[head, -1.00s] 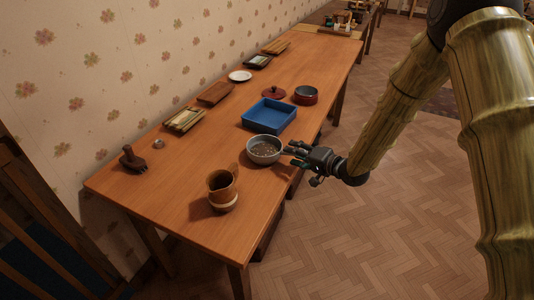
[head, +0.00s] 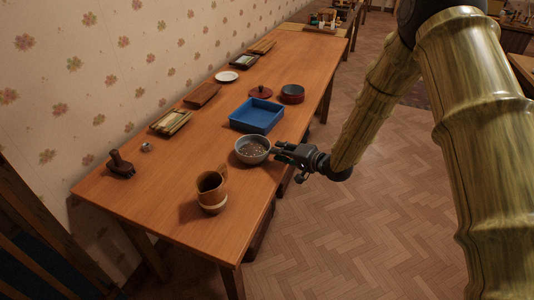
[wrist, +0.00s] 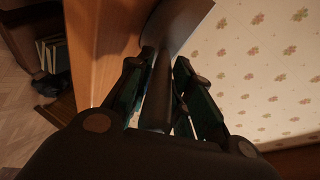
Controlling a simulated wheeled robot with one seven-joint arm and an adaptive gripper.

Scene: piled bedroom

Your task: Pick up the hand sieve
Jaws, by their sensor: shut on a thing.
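The hand sieve is a grey round bowl with a speckled inside (head: 252,150). It sits at the table's right edge, between the blue tray and the brown mug. My gripper (head: 284,154) is at its right side, by the table edge, shut on the sieve's handle. In the wrist view the dark handle (wrist: 158,92) runs between the two fingers of my gripper (wrist: 160,80), and part of the bowl (wrist: 182,18) shows at the top. I cannot tell any gap between the sieve and the table.
On the wooden table (head: 150,195), a blue tray (head: 257,116) stands just behind the sieve and a brown mug (head: 211,190) in front. A dark red pot (head: 292,94), a lid (head: 260,92) and a white plate (head: 227,76) stand farther back. The floor to the right is open.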

